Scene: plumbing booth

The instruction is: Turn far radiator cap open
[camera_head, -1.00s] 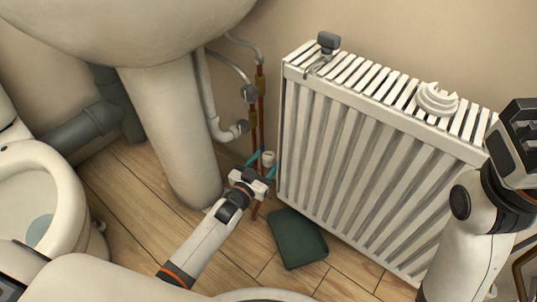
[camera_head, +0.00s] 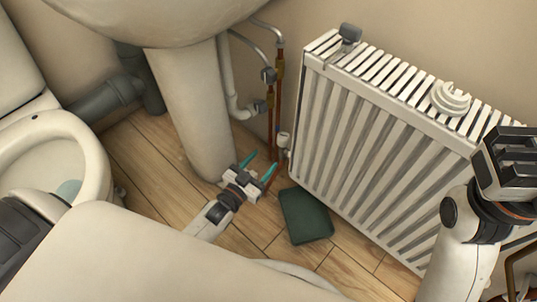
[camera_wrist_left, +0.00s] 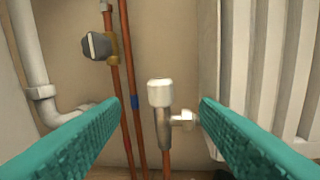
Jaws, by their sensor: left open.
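The white radiator cap (camera_head: 284,139) tops a small valve at the lower left corner of the white radiator (camera_head: 375,150). In the left wrist view the cap (camera_wrist_left: 160,92) stands upright on a grey valve body, with a copper pipe below and a side stub toward the radiator. My left gripper (camera_head: 259,165) is open, its teal fingers pointing at the valve. The cap appears between the fingers in the wrist view, but the head view shows it beyond the fingertips, apart from them. My right gripper (camera_head: 512,160) is at the right, in front of the radiator; its fingers are unclear.
Copper pipes (camera_head: 278,90) with a dark-handled valve (camera_wrist_left: 97,46) rise left of the cap. A white drain pipe (camera_head: 228,85) and the sink pedestal (camera_head: 192,110) stand further left. A dark green mat (camera_head: 305,215) lies on the floor below. The toilet (camera_head: 50,160) is at far left.

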